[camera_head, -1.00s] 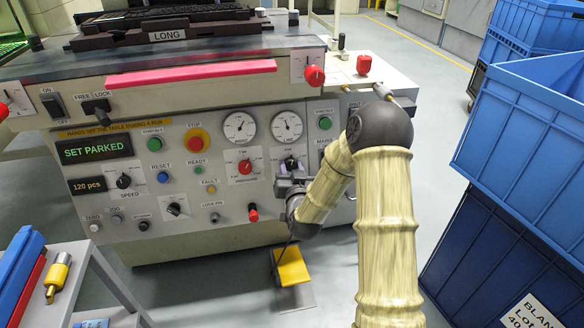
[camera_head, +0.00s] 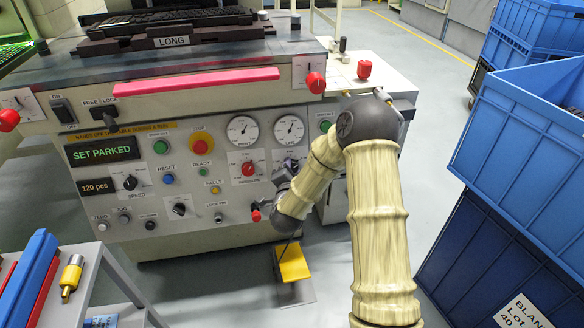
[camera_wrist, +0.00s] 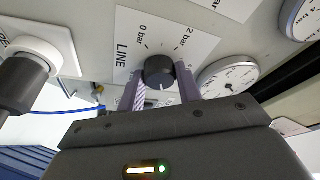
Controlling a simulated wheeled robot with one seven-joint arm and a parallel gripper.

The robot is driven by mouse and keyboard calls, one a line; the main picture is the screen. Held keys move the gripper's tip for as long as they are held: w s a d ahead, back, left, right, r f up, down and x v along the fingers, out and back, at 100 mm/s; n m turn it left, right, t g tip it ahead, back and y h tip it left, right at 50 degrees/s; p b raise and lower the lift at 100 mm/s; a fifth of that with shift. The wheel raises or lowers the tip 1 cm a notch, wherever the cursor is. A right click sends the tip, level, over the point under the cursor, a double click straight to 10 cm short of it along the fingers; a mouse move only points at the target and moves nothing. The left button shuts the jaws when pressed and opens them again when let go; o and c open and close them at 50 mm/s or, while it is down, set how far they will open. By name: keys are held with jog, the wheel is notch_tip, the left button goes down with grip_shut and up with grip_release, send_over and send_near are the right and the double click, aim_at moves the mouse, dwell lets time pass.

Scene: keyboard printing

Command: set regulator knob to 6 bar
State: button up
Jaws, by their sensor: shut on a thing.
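The regulator knob (camera_wrist: 158,68) is a round black knob on a white plate (camera_wrist: 127,48) marked LINE. In the head view my gripper (camera_head: 284,180) is at the right part of the panel, below the line gauge (camera_head: 289,129), and largely covers the knob.
A dial gauge (camera_wrist: 228,78) sits close beside the knob in the wrist view. A red-tipped lever (camera_head: 256,215) is just left of my gripper, and a red knob (camera_head: 248,169) is further up. A yellow pedal (camera_head: 293,262) is below. Blue crates (camera_head: 520,130) stand at the right.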

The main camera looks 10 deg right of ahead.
jog(key=shift+m, duration=0.3)
jog(key=o, duration=1)
jog(key=shift+s, duration=0.1)
jog(key=p+v, duration=1.2)
jog(key=v, duration=0.5)
jog(key=shift+r, duration=0.2)
